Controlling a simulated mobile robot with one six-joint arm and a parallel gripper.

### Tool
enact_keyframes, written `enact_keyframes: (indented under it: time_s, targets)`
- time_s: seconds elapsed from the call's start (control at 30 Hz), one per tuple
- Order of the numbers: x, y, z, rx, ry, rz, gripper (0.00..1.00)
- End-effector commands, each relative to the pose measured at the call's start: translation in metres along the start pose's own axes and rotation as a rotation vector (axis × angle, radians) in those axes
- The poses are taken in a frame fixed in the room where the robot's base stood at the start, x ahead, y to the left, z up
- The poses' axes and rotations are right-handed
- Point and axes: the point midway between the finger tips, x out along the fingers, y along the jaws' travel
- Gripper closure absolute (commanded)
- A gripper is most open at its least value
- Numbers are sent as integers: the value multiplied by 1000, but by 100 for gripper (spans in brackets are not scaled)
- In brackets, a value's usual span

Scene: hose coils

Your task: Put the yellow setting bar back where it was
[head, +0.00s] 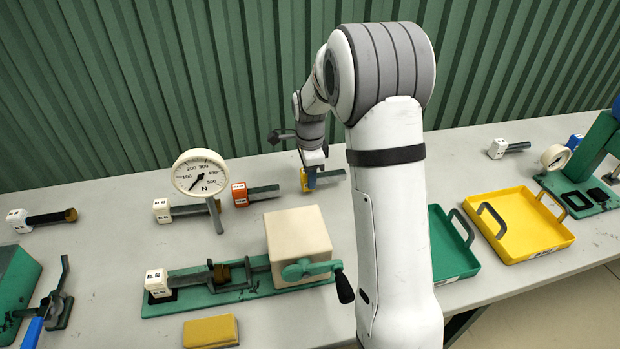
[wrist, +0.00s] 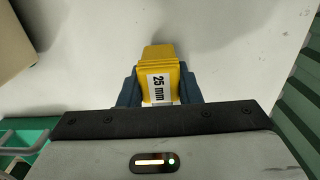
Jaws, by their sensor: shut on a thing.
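The yellow setting bar has a block-shaped yellow head (head: 304,181) and a grey shaft (head: 331,175) pointing right, at the back middle of the table. In the wrist view its yellow head (wrist: 160,68) carries a white "25 mm" label. My gripper (head: 311,178) is shut on the head, with a blue-grey finger on each side, as the wrist view (wrist: 159,88) also shows. The bar lies about level; I cannot tell whether it touches the table. Its shaft is hidden in the wrist view.
An orange-headed bar (head: 240,194) and a white-headed bar (head: 162,211) lie to the left. A dial gauge (head: 200,174) and a green bench fixture with a beige box (head: 298,245) stand in front. A yellow tray (head: 548,245) and green tray (head: 462,268) are at right.

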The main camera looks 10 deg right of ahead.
Motion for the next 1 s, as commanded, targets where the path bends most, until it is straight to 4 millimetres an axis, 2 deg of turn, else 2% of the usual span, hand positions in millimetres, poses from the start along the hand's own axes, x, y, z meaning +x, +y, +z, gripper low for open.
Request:
enact_keyframes:
  time_s: [0.1, 0.47, 0.5, 0.73, 1.0]
  targets:
    - [14, 0, 0, -1, 0, 0, 100]
    - [20, 0, 1, -2, 0, -2, 100]
    - [19, 0, 1, -2, 0, -1, 67]
    - [19, 0, 2, -3, 0, -1, 48]
    - [17, 0, 2, -3, 0, -1, 48]
